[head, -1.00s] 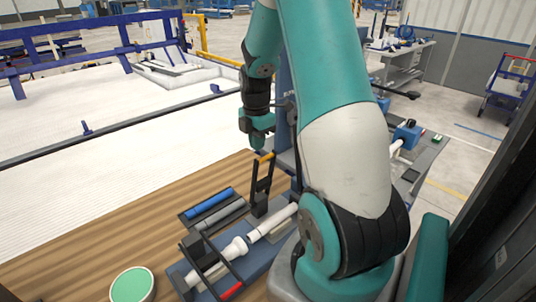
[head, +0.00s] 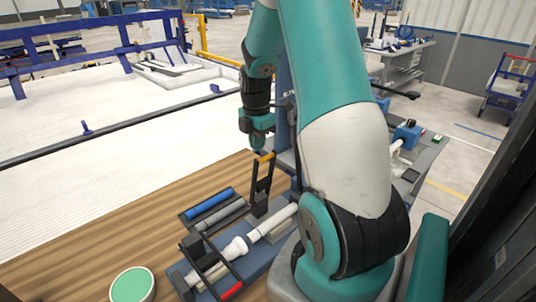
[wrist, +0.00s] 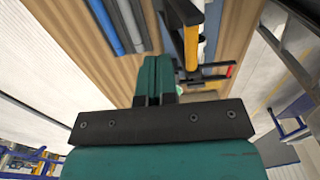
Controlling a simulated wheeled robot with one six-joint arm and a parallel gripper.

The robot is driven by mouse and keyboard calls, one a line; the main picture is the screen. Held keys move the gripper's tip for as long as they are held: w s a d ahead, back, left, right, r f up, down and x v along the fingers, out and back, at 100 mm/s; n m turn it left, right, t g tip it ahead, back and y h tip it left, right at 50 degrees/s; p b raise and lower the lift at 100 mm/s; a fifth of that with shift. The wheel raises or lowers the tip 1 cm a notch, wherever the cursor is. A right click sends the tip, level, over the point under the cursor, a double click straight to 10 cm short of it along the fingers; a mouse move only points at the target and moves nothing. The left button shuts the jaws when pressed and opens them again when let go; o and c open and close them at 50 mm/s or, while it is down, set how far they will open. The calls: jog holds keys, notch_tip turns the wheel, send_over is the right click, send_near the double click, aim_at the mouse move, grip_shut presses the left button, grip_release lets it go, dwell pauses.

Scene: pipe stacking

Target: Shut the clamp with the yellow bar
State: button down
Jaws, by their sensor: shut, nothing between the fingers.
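The clamp's yellow bar (head: 265,157) tops a black lever frame (head: 256,187) that stands upright and open at the far end of the pipe fixture (head: 258,258). A white pipe (head: 236,248) lies in the fixture. My gripper (head: 256,146) points down just above the yellow bar, and I cannot tell from the head view whether they touch. In the wrist view my teal fingers (wrist: 154,66) are together and empty. The yellow bar (wrist: 193,45) shows there to the right of the fingertips, with a gap.
A second clamp with a red bar (head: 231,290) is lowered over the near end of the white pipe. A dark tray holds a blue pipe (head: 210,203) and a grey pipe (head: 221,217) left of the fixture. A green-topped round object (head: 132,285) stands on bare wooden table.

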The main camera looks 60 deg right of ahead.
aim_at(266, 156)
jog(key=shift+f, duration=0.1)
jog(key=shift+f+b, duration=1.1)
jog(key=shift+f, duration=0.55)
jog(key=shift+s+a+f, duration=0.1)
jog(key=shift+s+a, duration=0.1)
jog(key=shift+s, duration=0.65)
jog(key=shift+s+a+f, duration=0.1)
jog(key=shift+s+a, duration=0.1)
jog(key=shift+s, duration=0.7)
jog(key=shift+s+a+f+b, duration=0.1)
jog(key=shift+s+a+b, duration=0.1)
jog(key=shift+s, duration=0.35)
jog(key=shift+s+a+f+b, duration=0.1)
jog(key=shift+s+b, duration=0.05)
jog(key=shift+s, duration=0.4)
jog(key=shift+s, duration=0.15)
